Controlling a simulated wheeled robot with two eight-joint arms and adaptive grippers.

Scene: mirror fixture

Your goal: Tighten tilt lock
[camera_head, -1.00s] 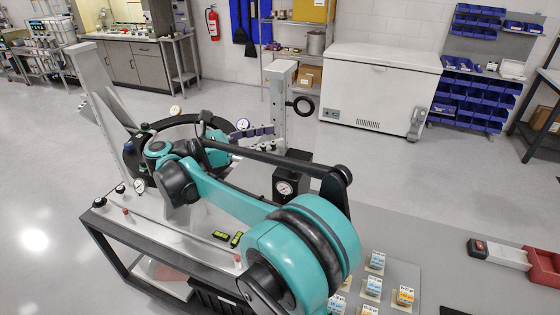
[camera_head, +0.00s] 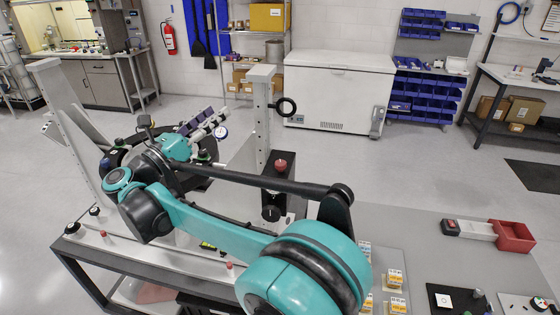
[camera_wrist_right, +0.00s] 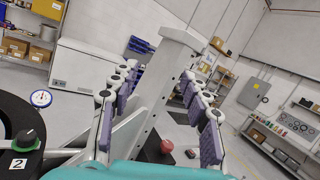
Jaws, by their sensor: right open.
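A red knob (camera_head: 281,165) sits on a black block (camera_head: 290,182) at the foot of this post. In the right wrist view, the red knob (camera_wrist_right: 167,147) shows beyond and below the fingers, untouched. A dark knob (camera_wrist_right: 25,138) stands beside a label "2" at lower left. Which knob is the tilt lock, I cannot tell. My right gripper (camera_head: 207,122) is open and empty, left of the right post; its purple-padded fingers (camera_wrist_right: 160,78) are wide apart. My left gripper is out of view.
A dial gauge (camera_wrist_right: 41,98) stands near the dark round part of the fixture. My right arm hides part of the fixture base. A red tray (camera_head: 514,236) lies on the grey table at right, with small labelled boxes (camera_head: 395,280) nearer.

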